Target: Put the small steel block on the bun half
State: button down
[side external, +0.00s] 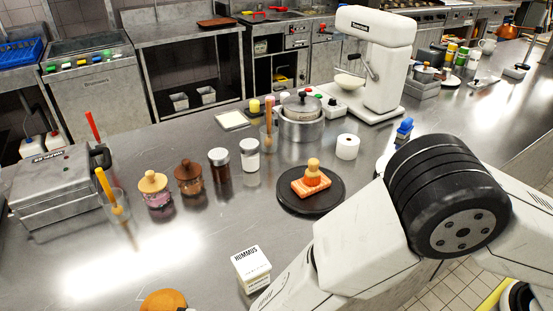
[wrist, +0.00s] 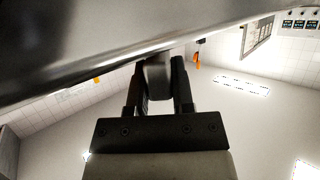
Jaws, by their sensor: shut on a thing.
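My gripper (wrist: 158,75) shows in the wrist view with its two fingers closed on a small grey steel block (wrist: 157,72). The block sits between the fingertips, in front of the shiny steel surface that fills the upper left; whether it touches that surface I cannot tell. In the side view a rounded orange-brown thing, which looks like the bun half (side external: 165,300), lies on the steel counter and is cut off by the bottom edge. My gripper and the block are out of sight in the side view. The bun half is not recognisable in the wrist view.
A white hummus box (side external: 252,268) stands right of the bun half, close to my arm. A black round board (side external: 288,201) holds an orange slab with a wooden-coloured piece. Several jars, a cup with a stick and a grill press (side external: 62,183) stand behind. The counter's front left is clear.

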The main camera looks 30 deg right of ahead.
jog(key=shift+d+f, duration=0.1)
jog(key=shift+f, duration=0.2)
jog(key=shift+c, duration=2.4)
grip_release()
jog(key=shift+s+f, duration=0.1)
jog(key=shift+f, duration=0.05)
jog(key=shift+d+f, duration=0.1)
jog(key=shift+d, duration=0.05)
jog(key=shift+r, duration=0.45)
jog(key=shift+s+d+r, duration=0.3)
jog(key=shift+s+r, duration=0.05)
jog(key=v, duration=1)
jog(key=shift+s+d+r, duration=0.15)
jog(key=shift+s+r, duration=0.05)
jog(key=shift+r, duration=0.2)
